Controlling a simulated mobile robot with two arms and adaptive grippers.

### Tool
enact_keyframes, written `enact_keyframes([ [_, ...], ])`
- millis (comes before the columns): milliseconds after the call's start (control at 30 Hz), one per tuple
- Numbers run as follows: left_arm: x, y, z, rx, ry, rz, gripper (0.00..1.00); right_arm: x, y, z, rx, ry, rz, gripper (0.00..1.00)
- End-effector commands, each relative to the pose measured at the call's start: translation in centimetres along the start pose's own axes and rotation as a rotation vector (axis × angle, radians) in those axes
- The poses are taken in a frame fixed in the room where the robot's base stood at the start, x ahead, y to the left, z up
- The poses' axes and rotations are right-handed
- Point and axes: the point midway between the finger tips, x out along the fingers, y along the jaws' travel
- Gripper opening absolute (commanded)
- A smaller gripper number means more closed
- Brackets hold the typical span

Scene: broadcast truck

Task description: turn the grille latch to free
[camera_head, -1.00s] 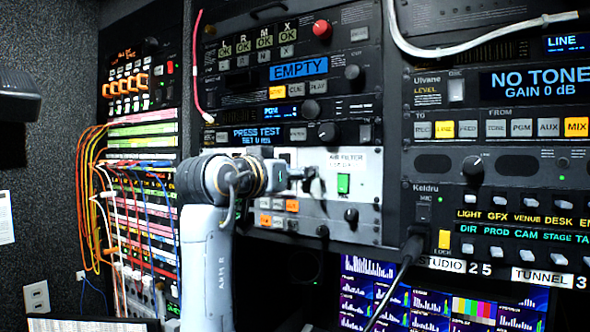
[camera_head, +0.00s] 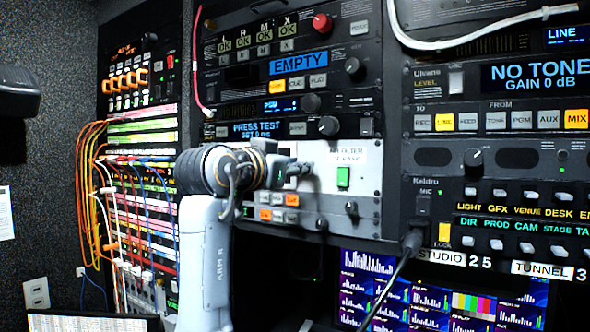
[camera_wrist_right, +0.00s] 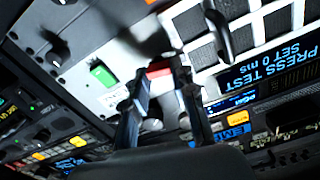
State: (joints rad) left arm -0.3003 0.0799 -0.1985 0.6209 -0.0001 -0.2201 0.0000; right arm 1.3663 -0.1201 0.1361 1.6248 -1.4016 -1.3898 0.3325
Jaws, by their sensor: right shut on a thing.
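The white air filter panel (camera_head: 368,185) carries a green label or button (camera_head: 343,177). My right gripper (camera_head: 303,170) is at the left part of this panel, its fingers seen edge-on and small. In the right wrist view the two dark fingers (camera_wrist_right: 161,78) converge at the panel, beside a small red patch (camera_wrist_right: 159,70). They are shut on what appears to be the grille latch, which the fingers mostly hide, so its angle cannot be read. The green piece shows in this view too (camera_wrist_right: 103,74). My left gripper is not in view.
Knobs and button rows surround the panel, with a PRESS TEST unit (camera_head: 257,130) just above. A black cable (camera_head: 395,280) hangs at the lower right in front of the monitor screens (camera_head: 440,300). Coloured patch cables (camera_head: 95,200) hang at the left.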

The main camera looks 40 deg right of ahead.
Motion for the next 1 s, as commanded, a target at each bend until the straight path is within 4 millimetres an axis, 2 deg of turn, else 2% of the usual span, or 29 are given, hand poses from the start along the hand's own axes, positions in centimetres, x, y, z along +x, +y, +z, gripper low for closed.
enact_keyframes([
  [400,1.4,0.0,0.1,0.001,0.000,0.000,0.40,0.0,0.1,0.1,0.393,0.003,-0.002,0.00],
  [1000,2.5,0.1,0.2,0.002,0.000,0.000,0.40,0.0,0.4,0.2,0.958,0.003,-0.001,0.00],
])
